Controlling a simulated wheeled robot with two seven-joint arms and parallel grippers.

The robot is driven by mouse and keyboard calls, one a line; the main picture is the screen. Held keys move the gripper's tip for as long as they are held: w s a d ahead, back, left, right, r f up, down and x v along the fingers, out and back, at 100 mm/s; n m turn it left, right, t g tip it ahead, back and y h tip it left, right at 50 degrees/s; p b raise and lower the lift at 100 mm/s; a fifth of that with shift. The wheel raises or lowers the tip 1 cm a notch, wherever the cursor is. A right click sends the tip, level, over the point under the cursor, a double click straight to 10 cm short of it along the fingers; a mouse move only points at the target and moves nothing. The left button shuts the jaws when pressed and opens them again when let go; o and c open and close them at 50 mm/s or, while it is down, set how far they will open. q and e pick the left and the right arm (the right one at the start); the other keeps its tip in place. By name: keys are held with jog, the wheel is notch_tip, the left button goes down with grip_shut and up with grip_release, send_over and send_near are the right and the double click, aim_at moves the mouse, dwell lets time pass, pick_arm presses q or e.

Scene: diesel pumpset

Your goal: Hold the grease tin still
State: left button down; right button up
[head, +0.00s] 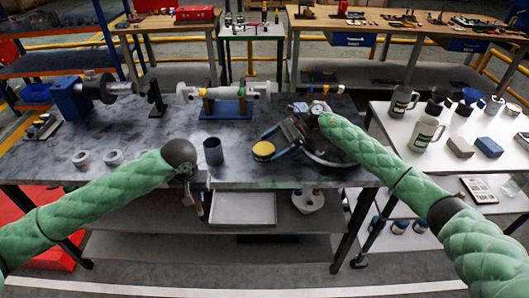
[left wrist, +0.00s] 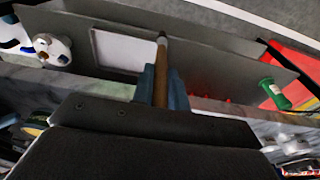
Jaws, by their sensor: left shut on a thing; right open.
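The likely grease tin (head: 263,149), a short round tin with a yellow top and dark side, stands on the grey worktable. My right gripper (head: 270,146) is open at the tin, with blue fingers to either side of it. I cannot tell whether they touch it. My left gripper (head: 190,190) is at the table's front edge, left of the tin. It is shut on a brown wooden-handled tool (head: 199,204), which also shows between the blue fingers in the left wrist view (left wrist: 161,75).
A dark grey cup (head: 213,151) stands between my left gripper and the tin. Pale rings (head: 114,157) lie at left, and a shaft on a blue stand (head: 226,108) is behind. A white tray (head: 243,208) is on the shelf below. A side table (head: 385,124) with mugs is at right.

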pick_arm(q)
jog(key=shift+w+f+b, duration=0.1)
jog(key=shift+f+b, duration=0.45)
jog(key=shift+f, duration=0.35)
pick_arm(e)
jog(key=shift+s+a+f, duration=0.1)
jog(key=shift+a+f, duration=0.55)
pick_arm(q)
jog(key=shift+f+b, duration=0.3)
pick_arm(e)
jog(key=shift+s+a, duration=0.2)
jog(key=shift+a, duration=0.3)
jog(key=shift+c, duration=0.9)
jog(key=c, duration=1)
jog(key=shift+c, duration=0.2)
